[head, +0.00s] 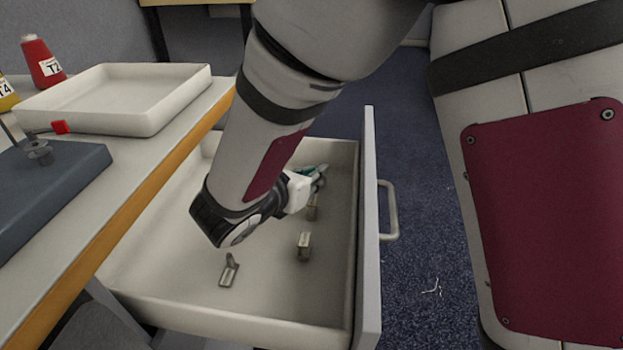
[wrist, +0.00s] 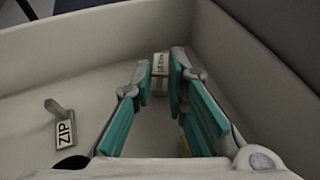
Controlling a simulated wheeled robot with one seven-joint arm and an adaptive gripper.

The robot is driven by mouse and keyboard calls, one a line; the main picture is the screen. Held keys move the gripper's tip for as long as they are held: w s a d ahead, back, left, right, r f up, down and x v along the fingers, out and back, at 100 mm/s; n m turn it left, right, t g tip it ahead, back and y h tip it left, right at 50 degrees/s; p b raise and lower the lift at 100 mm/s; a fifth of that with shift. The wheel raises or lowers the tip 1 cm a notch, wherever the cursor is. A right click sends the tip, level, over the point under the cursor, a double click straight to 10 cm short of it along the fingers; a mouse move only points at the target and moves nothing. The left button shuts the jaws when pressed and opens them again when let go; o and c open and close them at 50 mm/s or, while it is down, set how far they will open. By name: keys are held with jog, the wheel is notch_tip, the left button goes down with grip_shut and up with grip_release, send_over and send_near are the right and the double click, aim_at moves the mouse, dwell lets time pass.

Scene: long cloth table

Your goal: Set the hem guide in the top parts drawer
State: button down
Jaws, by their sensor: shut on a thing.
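The hem guide (wrist: 160,68) appears as a small pale metal piece with a label between my fingertips in the wrist view; the label is too small to read. My gripper (head: 318,172) is inside the open top parts drawer (head: 150,278), near its front panel, and is shut on this piece. The teal finger pads show on both sides of the piece in the wrist view (wrist: 160,62). My arm hides part of the drawer in the head view. Whether the piece touches the drawer floor, I cannot tell.
Small metal parts lie in the drawer: one at the near left (head: 229,270), one to its right (head: 304,245), another just below my gripper (head: 312,207). The wrist view shows a part labelled ZIP (wrist: 65,130). A white tray (head: 120,122) stands on the table at left.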

jog(key=shift+f, duration=0.15)
jog(key=c, duration=1.6)
grip_release()
jog(key=p+v, duration=0.4)
jog(key=v, duration=0.8)
